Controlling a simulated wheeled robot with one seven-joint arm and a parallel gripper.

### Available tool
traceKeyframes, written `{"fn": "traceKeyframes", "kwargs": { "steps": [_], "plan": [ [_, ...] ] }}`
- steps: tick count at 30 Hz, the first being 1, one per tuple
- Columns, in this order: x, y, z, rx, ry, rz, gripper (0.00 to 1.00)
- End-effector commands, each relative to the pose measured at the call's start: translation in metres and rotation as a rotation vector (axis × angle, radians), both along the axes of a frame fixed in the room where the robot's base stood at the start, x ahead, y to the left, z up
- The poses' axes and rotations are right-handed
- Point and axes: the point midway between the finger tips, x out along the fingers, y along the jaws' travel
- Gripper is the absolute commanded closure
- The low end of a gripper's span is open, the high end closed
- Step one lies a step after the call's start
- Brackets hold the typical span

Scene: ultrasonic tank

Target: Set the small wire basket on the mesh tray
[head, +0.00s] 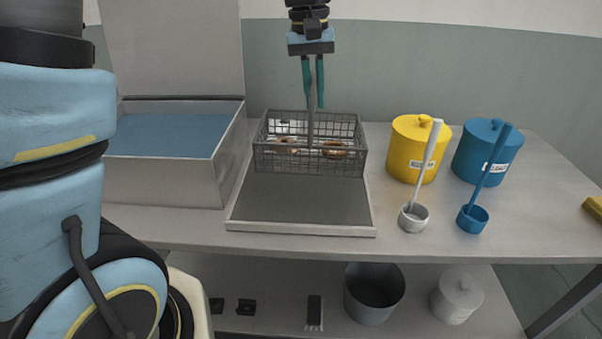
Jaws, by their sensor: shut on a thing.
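The small wire basket (263,157) is a grey rectangular mesh box with a tall upright handle and a few copper-coloured and pale parts inside. It is at the back half of the mesh tray (300,205), a flat grey panel with a pale rim. I cannot tell whether the basket touches the tray or hangs just above it. My gripper (314,104) is over the basket, its teal fingers pointing down and shut on the top of the handle. The basket hides the tray's back part.
The open tank (160,184) with blue liquid stands left of the tray, its lid raised behind. Yellow (407,150) and blue (479,152) lidded tubs stand at right, with a white ladle (413,217) and a blue ladle (472,219) before them. A grey bin (373,300) stands on the lower shelf.

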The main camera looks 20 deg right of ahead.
Motion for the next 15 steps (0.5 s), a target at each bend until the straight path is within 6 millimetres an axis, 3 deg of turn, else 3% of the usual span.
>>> {"fn": "traceKeyframes", "kwargs": {
  "steps": [1,5,15],
  "plan": [
    [-0.007,-0.002,0.007,-0.005,0.003,-0.001,1.00],
    [-0.016,-0.004,-0.002,-0.014,0.009,0.002,1.00],
    [-0.017,-0.005,-0.056,-0.016,0.009,0.002,1.00]
  ]
}}
